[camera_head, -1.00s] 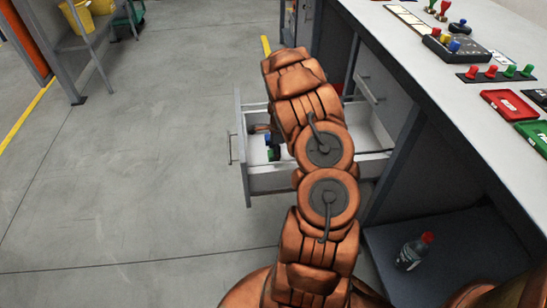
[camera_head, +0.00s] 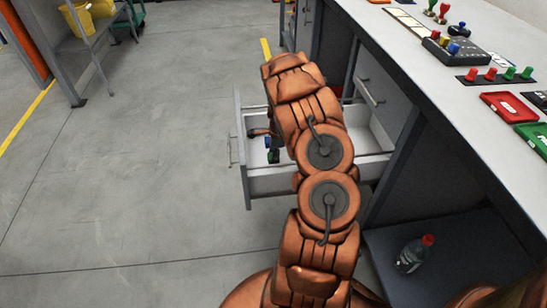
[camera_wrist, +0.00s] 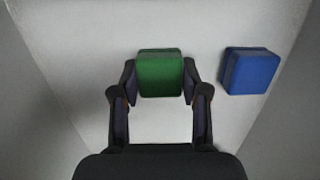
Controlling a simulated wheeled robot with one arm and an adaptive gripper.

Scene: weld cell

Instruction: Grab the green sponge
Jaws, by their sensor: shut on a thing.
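The green sponge (camera_wrist: 160,74) is a small block inside the open drawer (camera_head: 278,184). In the wrist view my gripper (camera_wrist: 159,82) has one finger against each side of it and is shut on it. The pale drawer bottom shows around the sponge; I cannot tell whether the sponge is lifted off it. In the head view the gripper is small and mostly hidden behind my arm, with a bit of green (camera_head: 273,156) by it.
A blue block (camera_wrist: 249,70) lies to the right of the sponge, apart from it. The drawer walls are close around. The workbench (camera_head: 440,75) stands to the right, with a bottle (camera_head: 414,252) on its lower shelf. The floor at left is clear.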

